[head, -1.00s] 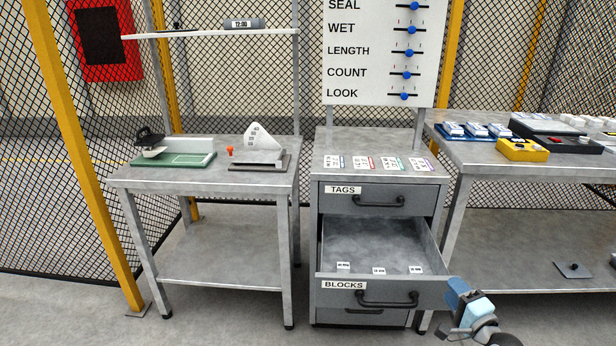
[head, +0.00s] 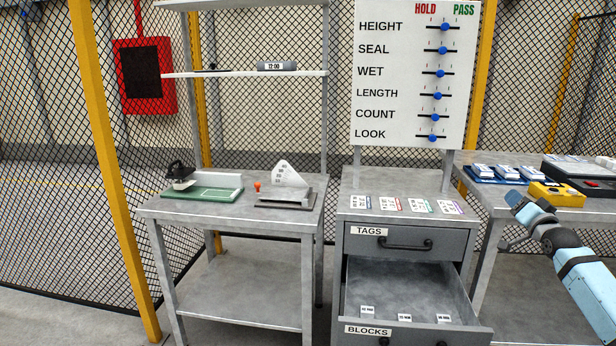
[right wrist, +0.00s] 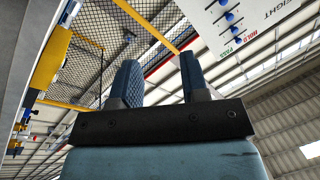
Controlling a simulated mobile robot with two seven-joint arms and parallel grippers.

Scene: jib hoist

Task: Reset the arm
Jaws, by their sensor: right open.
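My right gripper (head: 522,210) is raised at the right of the head view, in front of the right-hand table and to the right of the drawer cabinet. In the right wrist view its two blue fingers (right wrist: 160,80) stand apart with nothing between them. They point up toward the fence and roof. My right arm comes in from the lower right. My left gripper is in neither view.
The BLOCKS drawer (head: 400,287) stands open with several white labelled blocks inside. The TAGS drawer (head: 368,243) is shut. A slider board (head: 410,75) rises behind. Left is a table (head: 230,213) with a green-based device (head: 200,190). A yellow box (head: 556,194) sits at right.

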